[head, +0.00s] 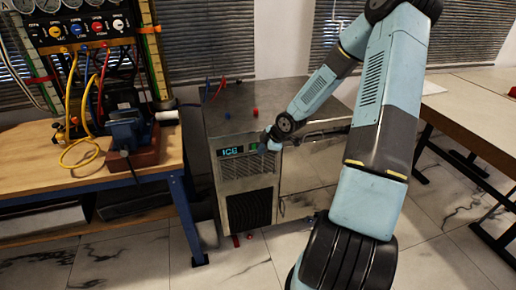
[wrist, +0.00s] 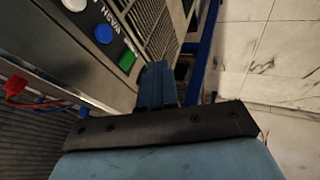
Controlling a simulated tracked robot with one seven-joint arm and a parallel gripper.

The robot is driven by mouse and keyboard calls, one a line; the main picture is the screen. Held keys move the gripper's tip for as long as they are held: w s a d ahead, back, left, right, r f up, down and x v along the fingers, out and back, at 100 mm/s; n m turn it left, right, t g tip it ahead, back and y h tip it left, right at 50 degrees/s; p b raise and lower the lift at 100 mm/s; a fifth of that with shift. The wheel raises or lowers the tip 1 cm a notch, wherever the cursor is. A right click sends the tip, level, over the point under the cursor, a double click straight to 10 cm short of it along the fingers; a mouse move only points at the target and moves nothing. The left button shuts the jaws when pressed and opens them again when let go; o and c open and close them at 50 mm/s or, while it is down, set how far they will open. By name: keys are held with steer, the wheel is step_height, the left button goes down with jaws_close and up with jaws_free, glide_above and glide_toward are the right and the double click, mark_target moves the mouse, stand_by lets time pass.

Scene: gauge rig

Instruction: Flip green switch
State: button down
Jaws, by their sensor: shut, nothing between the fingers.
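The green switch (wrist: 127,60) is on the metal front panel in the wrist view, at the end of a row beside a round blue button (wrist: 104,34). In the head view a small green spot (head: 252,147) shows to the right of the lit display, partly beside my gripper. My gripper (head: 266,146) is in front of the upper front of the metal cabinet (head: 222,128). In the wrist view the blue fingers of my gripper (wrist: 157,72) are shut and empty, just right of the green switch. I cannot tell whether they touch the panel.
A wooden workbench (head: 40,165) with a vise (head: 130,135) and gauge panel stands to the left. A light table (head: 475,115) is at the right. Red and blue connectors (wrist: 30,98) stick out near the panel in the wrist view. The tiled floor (head: 440,245) is open at front right.

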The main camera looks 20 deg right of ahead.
mark_target(254, 147)
steer(key=w, duration=0.1)
steer(key=w+f, duration=0.1)
steer(key=w, duration=0.1)
steer(key=w+f, duration=0.1)
steer(key=shift+w+a+f, duration=0.1)
steer(key=shift+w+a, duration=0.1)
steer(key=shift+w, duration=0.15)
